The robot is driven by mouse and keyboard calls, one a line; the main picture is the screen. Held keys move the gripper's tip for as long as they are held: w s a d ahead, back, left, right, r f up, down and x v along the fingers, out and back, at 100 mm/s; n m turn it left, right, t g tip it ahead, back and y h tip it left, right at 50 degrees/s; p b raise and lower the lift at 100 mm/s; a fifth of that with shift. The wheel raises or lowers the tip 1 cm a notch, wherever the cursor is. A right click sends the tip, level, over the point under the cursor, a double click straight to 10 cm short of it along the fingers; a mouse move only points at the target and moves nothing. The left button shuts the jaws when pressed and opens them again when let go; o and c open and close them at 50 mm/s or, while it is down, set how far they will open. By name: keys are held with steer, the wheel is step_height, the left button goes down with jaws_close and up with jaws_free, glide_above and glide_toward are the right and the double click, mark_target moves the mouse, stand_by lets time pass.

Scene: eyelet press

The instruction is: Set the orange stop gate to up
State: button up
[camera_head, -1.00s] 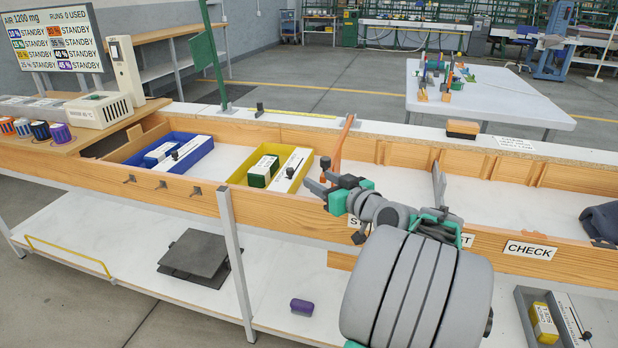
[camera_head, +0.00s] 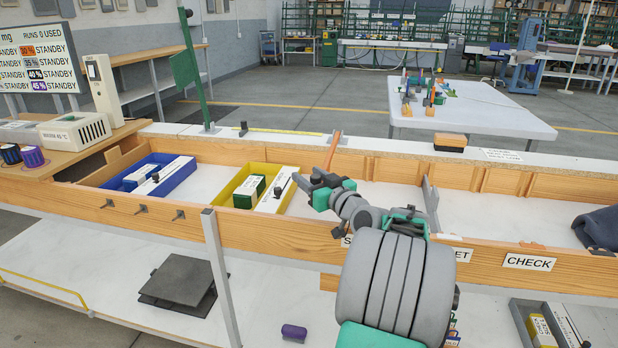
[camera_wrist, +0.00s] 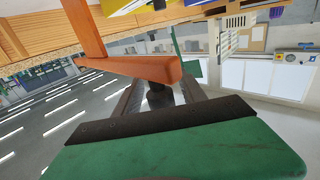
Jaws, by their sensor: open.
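The orange stop gate (camera_head: 331,150) is at the back of the wooden trough, just beyond my gripper. Its upper end stands above the back rail, and its lower part is partly hidden by my gripper. In the wrist view it shows as an orange bar (camera_wrist: 130,66) joined to another orange piece at the upper left. My gripper (camera_head: 308,181) is open, right by the gate's lower end.
A yellow tray (camera_head: 240,185) with green and white boxes lies left of my gripper. A blue tray (camera_head: 190,170) lies further left. A grey upright plate (camera_head: 431,205) stands to the right. A dark cloth (camera_head: 598,228) lies at the far right. The trough floor between is clear.

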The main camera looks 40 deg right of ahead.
steer(key=shift+c, duration=0.5)
jaws_close()
stand_by(0.8)
